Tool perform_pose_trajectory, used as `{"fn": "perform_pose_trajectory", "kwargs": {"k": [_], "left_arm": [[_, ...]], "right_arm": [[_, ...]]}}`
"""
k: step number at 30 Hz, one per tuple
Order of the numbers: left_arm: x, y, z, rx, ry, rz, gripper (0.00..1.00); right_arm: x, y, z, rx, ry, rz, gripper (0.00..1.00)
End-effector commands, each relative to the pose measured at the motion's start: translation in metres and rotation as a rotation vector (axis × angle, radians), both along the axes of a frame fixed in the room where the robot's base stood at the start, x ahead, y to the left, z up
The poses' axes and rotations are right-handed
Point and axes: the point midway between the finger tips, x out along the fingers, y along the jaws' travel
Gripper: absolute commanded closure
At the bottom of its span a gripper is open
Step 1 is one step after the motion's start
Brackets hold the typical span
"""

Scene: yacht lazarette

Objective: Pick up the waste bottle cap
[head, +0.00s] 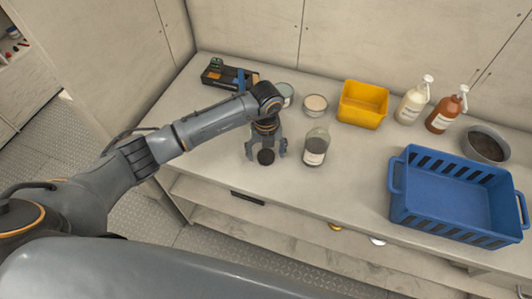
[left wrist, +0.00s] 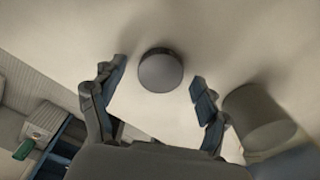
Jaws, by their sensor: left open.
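The waste bottle cap (head: 266,157) is a small dark round disc lying on the light worktop in the head view. In the left wrist view the cap (left wrist: 160,70) shows as a grey round piece between and a little beyond the fingertips. My left gripper (head: 265,153) is open, with one finger on either side of the cap, and appears not to touch it. Its fingers (left wrist: 158,72) are spread wide in the left wrist view. The waste bottle (head: 315,148), with a white label and dark contents, stands just right of the gripper. My right gripper is not in view.
Behind my gripper are a dark tool case (head: 229,76) and a small bowl (head: 315,104). A yellow bin (head: 362,104), a white pump bottle (head: 412,102), a brown pump bottle (head: 445,110), a dark bowl (head: 487,144) and a blue crate (head: 400,207) stand rightward. The worktop between bottle and crate is clear.

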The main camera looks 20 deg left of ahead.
Motion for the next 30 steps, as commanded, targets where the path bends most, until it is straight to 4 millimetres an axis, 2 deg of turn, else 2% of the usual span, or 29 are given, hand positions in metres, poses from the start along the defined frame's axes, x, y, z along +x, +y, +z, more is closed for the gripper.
{"fn": "perform_pose_trajectory", "kwargs": {"k": [5,8,11,12,23,27,30], "left_arm": [[0.000,0.000,-0.001,0.000,0.000,0.000,0.25],[0.000,0.000,-0.001,0.000,0.000,0.000,0.41],[0.000,0.000,0.000,0.000,0.000,0.000,0.62],[0.000,0.000,0.000,0.000,0.000,0.000,0.64],[0.000,0.000,0.000,0.000,0.000,0.000,0.64],[0.001,0.000,0.007,0.000,-0.002,0.001,0.64],[0.002,0.000,0.019,-0.002,-0.006,-0.001,0.64]], "right_arm": [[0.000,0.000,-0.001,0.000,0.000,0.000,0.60],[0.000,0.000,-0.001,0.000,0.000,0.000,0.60],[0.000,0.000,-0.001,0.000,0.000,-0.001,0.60],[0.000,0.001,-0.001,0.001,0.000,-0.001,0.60],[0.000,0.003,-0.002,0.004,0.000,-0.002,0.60],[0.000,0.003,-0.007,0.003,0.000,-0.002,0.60],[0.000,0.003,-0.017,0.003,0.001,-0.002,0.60]]}}
